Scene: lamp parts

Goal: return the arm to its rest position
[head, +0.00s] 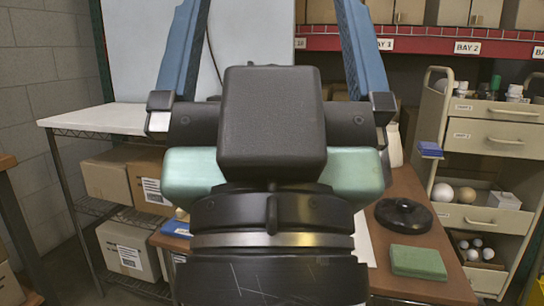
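My gripper (268,30) is raised close in front of the head camera. Its two blue fingers stand wide apart and point up, and their tips run out at the top edge. Between the fingers I see only the pale board behind, so it is open and empty. My dark wrist fills the middle of the view and hides much of the brown table (410,185). A round black base (404,215) lies on that table, right of my wrist, apart from the gripper. A pale cylindrical part (393,147) shows partly behind my arm.
A green block (418,262) lies near the table's front right. A blue item (180,229) shows at left, partly hidden. A cream drawer cart (499,137) with bulbs stands at right. A white-topped rack (90,118) with cardboard boxes stands at left. A red-edged shelf (425,45) is behind.

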